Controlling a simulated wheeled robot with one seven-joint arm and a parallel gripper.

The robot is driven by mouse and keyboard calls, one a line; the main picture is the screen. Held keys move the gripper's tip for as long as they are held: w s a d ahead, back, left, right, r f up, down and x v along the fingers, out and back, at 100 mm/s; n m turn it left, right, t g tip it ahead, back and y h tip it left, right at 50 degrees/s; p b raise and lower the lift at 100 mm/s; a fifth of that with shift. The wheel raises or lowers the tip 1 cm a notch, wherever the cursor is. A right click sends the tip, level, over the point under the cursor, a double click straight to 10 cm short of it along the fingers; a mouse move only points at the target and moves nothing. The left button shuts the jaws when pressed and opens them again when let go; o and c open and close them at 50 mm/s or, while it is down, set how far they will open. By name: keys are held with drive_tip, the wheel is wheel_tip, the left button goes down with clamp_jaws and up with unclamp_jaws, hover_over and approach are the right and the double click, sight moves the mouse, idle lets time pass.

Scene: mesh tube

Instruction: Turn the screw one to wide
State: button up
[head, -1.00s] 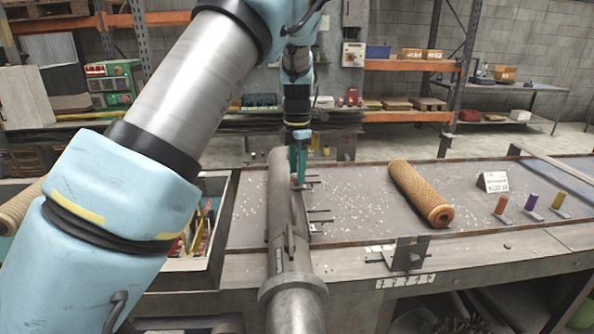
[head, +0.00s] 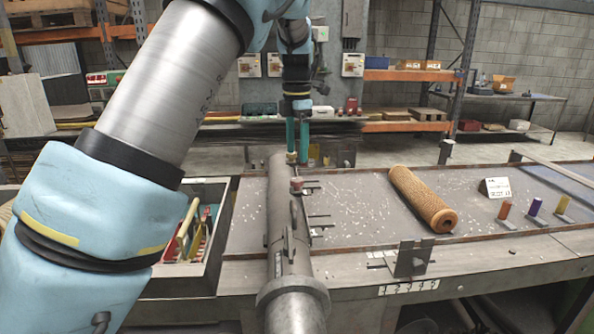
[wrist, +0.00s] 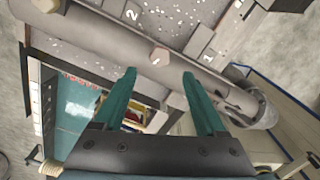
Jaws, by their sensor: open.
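The long grey tube (head: 281,220) lies along the bench, pointing away from me. A reddish-brown screw head (head: 297,184) stands on it, and a pale one (head: 291,157) shows farther back. My gripper (head: 298,162) is above the far part of the tube, its teal fingers pointing down, apart and empty. In the wrist view, a hexagonal screw head (wrist: 159,55) appears between and just beyond the fingertips (wrist: 160,76). Blocks marked 1 (wrist: 207,57) and 2 (wrist: 132,15) lie beside the tube (wrist: 100,40). I cannot tell the screw's setting or any contact.
An orange mesh roll (head: 422,198) lies to the right on the bench. A small sign (head: 496,187) and several coloured pegs (head: 534,206) stand farther right. An open tool box (head: 225,225) is left of the tube. Bare bench surface lies between tube and roll.

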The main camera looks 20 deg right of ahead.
wheel_tip(320, 180, up, 3)
drive_tip(key=shift+r, duration=0.1)
idle(0.5)
drive_tip(key=a+f+m+b, duration=0.1)
drive_tip(key=a+f+m, duration=0.3)
drive_tip(key=a, duration=0.6)
drive_tip(key=a+f+m+b, duration=0.1)
drive_tip(key=a+f+m, duration=0.2)
drive_tip(key=a, duration=0.6)
drive_tip(key=s+a+f+m, duration=0.4)
drive_tip(key=s+a+m, duration=0.2)
drive_tip(key=s+a, duration=0.1)
drive_tip(key=s+a+f+m+t, duration=0.1)
drive_tip(key=s+a+f+m, duration=0.3)
drive_tip(key=s+a+m, duration=0.3)
drive_tip(key=shift+s+a+t, duration=0.15)
drive_tip(key=shift+a+t, duration=0.15)
drive_tip(key=shift+a, duration=0.85)
drive_tip(key=shift+c, duration=0.3)
